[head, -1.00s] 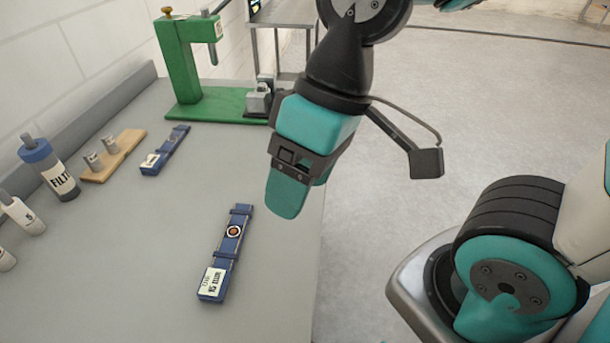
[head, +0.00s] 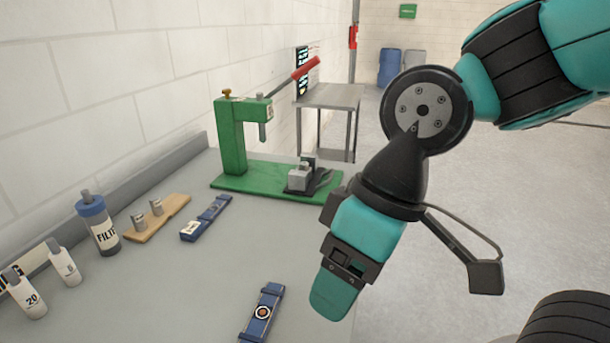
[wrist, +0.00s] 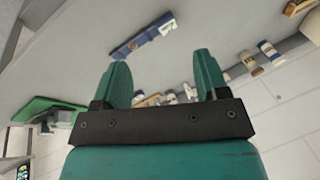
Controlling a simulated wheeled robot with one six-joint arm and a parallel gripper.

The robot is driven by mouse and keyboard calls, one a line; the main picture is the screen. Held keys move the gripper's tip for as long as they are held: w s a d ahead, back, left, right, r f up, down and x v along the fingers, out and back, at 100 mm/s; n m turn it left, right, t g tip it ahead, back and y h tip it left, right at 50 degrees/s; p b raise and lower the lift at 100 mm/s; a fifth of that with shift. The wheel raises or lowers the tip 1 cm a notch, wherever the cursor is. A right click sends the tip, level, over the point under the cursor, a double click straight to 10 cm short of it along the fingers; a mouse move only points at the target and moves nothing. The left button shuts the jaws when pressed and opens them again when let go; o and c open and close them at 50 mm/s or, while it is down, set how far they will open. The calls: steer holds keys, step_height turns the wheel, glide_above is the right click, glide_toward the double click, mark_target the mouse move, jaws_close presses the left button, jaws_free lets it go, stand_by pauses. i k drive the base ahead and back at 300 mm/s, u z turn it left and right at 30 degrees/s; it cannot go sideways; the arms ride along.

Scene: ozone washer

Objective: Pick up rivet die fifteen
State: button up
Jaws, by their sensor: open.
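Two small grey metal pieces, a nearer one (head: 139,222) and a farther one (head: 156,207), stand upright on a wooden board (head: 176,208) at the left of the grey table in the head view. They look like dies, but no number is readable, so I cannot tell which is fifteen. My gripper (head: 334,296) hangs at the table's right edge, well right of the board, pointing down. In the wrist view its two fingers (wrist: 162,76) are apart with nothing held. The board (wrist: 152,101) shows small beyond the gap, partly hidden.
A blue bar (head: 220,207) lies right of the board; another blue bar (head: 270,297) lies near my gripper. Bottles (head: 98,226) line the left. A green press (head: 232,140) with a red-handled lever stands behind. The middle of the tabletop is clear.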

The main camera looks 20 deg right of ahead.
mark_target(304, 166)
steer(key=k, duration=1.05)
steer(key=z, duration=0.8)
steer(key=i, duration=0.65)
steer(key=z, duration=0.6)
steer(key=i, duration=0.7)
steer(key=u, duration=0.7)
steer(key=i, duration=0.65)
steer(key=u, duration=0.65)
steer(key=i, duration=0.55)
steer(key=u, duration=0.05)
